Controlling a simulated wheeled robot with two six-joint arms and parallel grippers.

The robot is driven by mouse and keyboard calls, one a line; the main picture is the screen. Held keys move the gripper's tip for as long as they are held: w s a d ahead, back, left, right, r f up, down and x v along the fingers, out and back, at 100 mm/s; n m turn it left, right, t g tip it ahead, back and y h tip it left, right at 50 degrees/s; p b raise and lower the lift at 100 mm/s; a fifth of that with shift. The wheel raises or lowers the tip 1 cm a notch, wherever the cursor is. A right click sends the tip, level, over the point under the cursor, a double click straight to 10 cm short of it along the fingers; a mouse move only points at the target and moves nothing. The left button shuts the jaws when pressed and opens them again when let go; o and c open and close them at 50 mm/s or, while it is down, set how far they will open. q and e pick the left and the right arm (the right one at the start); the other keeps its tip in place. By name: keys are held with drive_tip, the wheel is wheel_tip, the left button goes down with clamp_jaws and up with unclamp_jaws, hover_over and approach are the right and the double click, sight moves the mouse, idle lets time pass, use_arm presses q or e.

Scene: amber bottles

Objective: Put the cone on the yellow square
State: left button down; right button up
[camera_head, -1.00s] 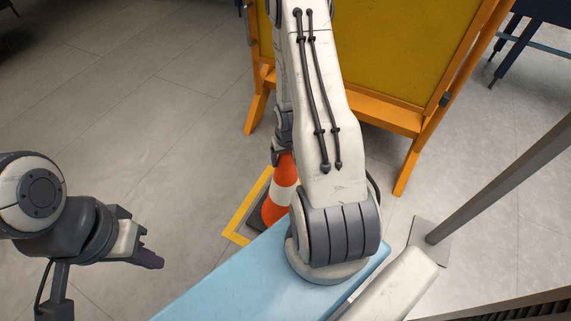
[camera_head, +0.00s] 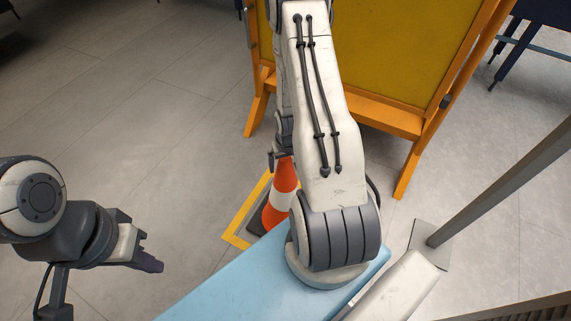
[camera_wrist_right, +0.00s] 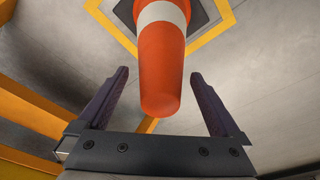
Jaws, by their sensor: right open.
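The orange cone (camera_head: 281,190) with a white band stands upright on the floor inside the yellow square outline (camera_head: 236,226), partly hidden by my right arm. In the right wrist view the cone (camera_wrist_right: 162,62) has its tip toward my right gripper (camera_wrist_right: 157,82), whose two fingers are apart, one on each side of the tip, touching neither. The dark base of the cone lies within the yellow lines (camera_wrist_right: 213,38) there. My left gripper (camera_head: 152,262) is at the left of the head view, away from the cone. I cannot make out a gap between its fingers.
An orange-framed yellow board (camera_head: 385,60) stands just behind the cone. A light blue surface (camera_head: 235,290) lies in front of it. A grey post (camera_head: 500,185) rises at the right. The floor at the left (camera_head: 130,120) is open.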

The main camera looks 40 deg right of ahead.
drive_tip(key=r+p, duration=0.1)
drive_tip(key=r, duration=0.2)
drive_tip(key=s+r+p, duration=0.1)
drive_tip(key=r+p, duration=0.1)
drive_tip(key=r, duration=0.2)
drive_tip(key=r+p, duration=0.2)
drive_tip(key=r, duration=0.1)
drive_tip(key=shift+s+a+r, duration=0.25)
drive_tip(key=shift+a+r, duration=0.05)
drive_tip(key=shift+r, duration=0.1)
drive_tip(key=a+r+n, duration=0.6)
drive_tip(key=a+r, duration=0.8)
drive_tip(key=a, duration=0.5)
drive_tip(key=s+a+r+n+y, duration=0.1)
drive_tip(key=s+a+r+n, duration=0.2)
drive_tip(key=s, duration=0.4)
drive_tip(key=s+a+r+n+g, duration=0.1)
drive_tip(key=s+a+r+n, duration=0.1)
drive_tip(key=s+a+r, duration=0.4)
drive_tip(key=shift+s+a+r+n+g+y, duration=0.2)
drive_tip(key=shift+s+a+n+g+y, duration=0.15)
drive_tip(key=shift+s+a, duration=0.85)
wheel_tip(320, 180, up, 26)
drive_tip(key=p, duration=2.6)
drive_tip(key=shift+w, duration=0.1)
